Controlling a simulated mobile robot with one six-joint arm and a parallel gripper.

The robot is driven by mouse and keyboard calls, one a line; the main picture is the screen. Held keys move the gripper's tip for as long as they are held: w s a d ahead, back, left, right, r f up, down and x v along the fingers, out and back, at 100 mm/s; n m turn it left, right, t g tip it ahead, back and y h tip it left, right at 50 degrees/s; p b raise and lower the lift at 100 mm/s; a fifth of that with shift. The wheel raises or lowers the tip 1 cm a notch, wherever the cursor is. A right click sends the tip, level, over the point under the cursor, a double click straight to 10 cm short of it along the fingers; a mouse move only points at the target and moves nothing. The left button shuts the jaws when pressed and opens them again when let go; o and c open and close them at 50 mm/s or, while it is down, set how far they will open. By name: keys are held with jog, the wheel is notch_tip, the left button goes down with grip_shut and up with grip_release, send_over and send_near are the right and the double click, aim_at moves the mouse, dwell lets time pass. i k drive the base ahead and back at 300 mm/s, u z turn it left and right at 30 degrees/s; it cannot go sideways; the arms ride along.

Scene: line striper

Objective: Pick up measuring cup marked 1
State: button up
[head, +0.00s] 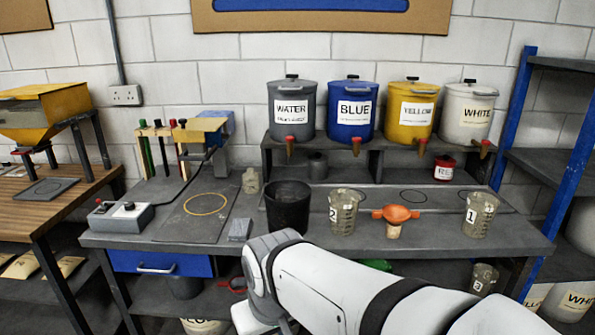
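The measuring cup marked 1 (481,215) is a clear, grey-tinted cup standing upright at the right end of the grey workbench (440,245). Its white label with a 1 faces me. A similar cup marked 2 (343,212) stands upright left of centre on the bench. Another measuring cup (483,278) sits on the shelf below the bench; its label is too small to read surely. My white arm crosses the lower middle, in front of the bench. My gripper does not show, and cup 1 stands clear of the arm.
A black bucket (287,206) stands left of cup 2. Several paint drums with taps, including a white one (467,108), stand on the raised rack. A blue-framed shelf (512,115) is close on the right.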

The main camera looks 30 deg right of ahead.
aim_at(481, 209)
jog(key=z, duration=2.1)
jog(key=i, duration=1.3)
